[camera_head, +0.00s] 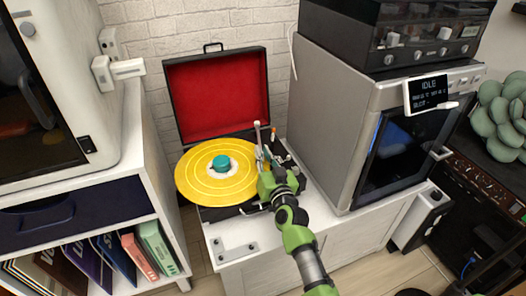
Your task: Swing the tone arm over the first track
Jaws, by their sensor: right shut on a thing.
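A portable record player (218,86) stands open on the white cabinet, its red-lined lid raised at the back. A yellow record (205,187) with a teal centre piece (221,162) lies on its platter. The pale tone arm (257,133) is at the record's right edge, partly hidden by my gripper. My right gripper (262,164) is shut on the tone arm beside the record's right edge; the fingertips and the exact contact are small and hard to make out. Where the stylus end sits over the record cannot be told. My left gripper is not in view.
A large grey machine (325,110) with a dark glass door stands close on the right. A white unit (70,60) stands on the left, above a shelf of record sleeves (140,255). A metal bracket (236,250) lies on the cabinet's front left.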

